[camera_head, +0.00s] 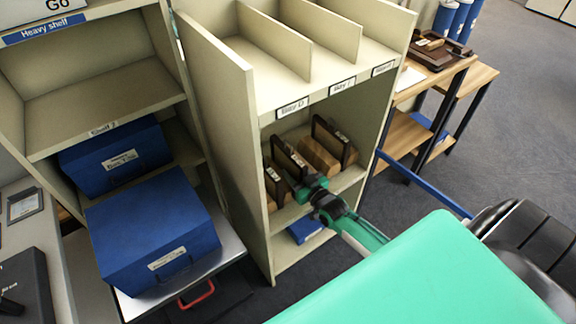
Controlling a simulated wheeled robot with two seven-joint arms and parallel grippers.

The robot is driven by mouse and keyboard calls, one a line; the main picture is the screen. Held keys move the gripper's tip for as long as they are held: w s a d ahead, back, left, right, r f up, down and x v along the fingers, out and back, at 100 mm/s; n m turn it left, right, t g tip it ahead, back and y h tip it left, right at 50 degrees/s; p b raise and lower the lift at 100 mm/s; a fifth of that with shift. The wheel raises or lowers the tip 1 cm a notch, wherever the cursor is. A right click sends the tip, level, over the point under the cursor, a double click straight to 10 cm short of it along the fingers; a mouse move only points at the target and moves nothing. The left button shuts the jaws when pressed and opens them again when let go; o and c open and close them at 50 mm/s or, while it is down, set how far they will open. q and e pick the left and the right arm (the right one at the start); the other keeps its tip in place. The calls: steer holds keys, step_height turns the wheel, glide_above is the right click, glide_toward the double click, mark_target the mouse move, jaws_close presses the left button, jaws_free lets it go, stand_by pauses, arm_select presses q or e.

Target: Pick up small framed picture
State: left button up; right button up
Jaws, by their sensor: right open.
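Dark-framed upright pictures stand in a row on the middle shelf of the beige bay unit: a front one (271,181), a middle one (288,157) and a back one (330,138). I cannot tell for sure which is the small framed picture. My right gripper (299,187), green and black, reaches into this shelf from the lower right. It is open, with its tips close to the front and middle frames. Whether it touches them is hidden. My left gripper is not in view.
Wooden blocks (318,156) stand between the frames. The unit's side panel (235,130) bounds the left. A blue item (305,229) lies on the lower shelf. A blue box (153,232) sits on a cart at left. Wooden tables (480,77) stand at upper right.

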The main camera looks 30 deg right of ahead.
jaws_close()
steer(key=shift+r, duration=0.1)
